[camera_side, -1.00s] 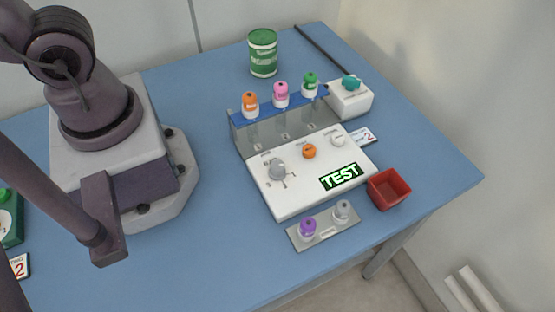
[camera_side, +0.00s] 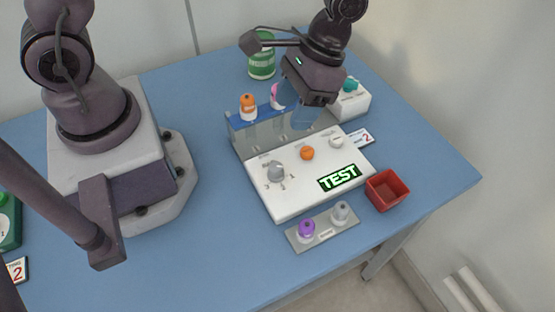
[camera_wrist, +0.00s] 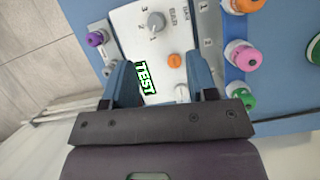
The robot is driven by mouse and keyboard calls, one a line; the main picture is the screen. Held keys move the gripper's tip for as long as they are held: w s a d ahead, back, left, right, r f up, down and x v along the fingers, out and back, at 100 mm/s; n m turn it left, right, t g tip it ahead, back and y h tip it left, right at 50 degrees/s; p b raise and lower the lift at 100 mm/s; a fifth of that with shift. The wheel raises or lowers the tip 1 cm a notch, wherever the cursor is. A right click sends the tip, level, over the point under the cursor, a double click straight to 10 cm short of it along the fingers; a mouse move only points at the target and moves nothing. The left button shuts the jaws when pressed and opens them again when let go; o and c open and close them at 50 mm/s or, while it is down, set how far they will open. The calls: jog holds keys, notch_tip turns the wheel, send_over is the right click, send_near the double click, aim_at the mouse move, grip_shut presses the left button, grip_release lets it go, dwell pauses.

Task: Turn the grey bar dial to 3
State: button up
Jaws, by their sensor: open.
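The grey bar dial (camera_side: 275,171) is a round grey knob on the left part of the white panel (camera_side: 290,205). It also shows in the wrist view (camera_wrist: 156,20), with small numerals and the word BAR beside it. I cannot tell which numeral it points at. My gripper (camera_side: 298,98) hangs above the back right of the panel, apart from the dial. In the wrist view its blue fingers (camera_wrist: 158,66) are spread with nothing held between them, and the dial lies beyond their tips.
An orange knob (camera_side: 307,153), a white knob (camera_side: 336,141) and a lit TEST sign (camera_side: 341,177) share the panel. Bottles, including an orange-capped one (camera_side: 248,107), stand on the rack behind. A red bin (camera_side: 386,190) stands right; a small tray (camera_side: 323,236) with two bottles lies in front.

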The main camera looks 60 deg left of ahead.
aim_at(276, 166)
jog(key=shift+n, duration=0.6)
jog(key=x, duration=0.8)
jog(key=w+d+x, duration=0.1)
jog(key=x, duration=0.3)
jog(key=shift+s+d+f, duration=0.1)
jog(key=shift+s+f, duration=0.05)
jog(key=shift+f, duration=0.35)
jog(key=c, duration=0.9)
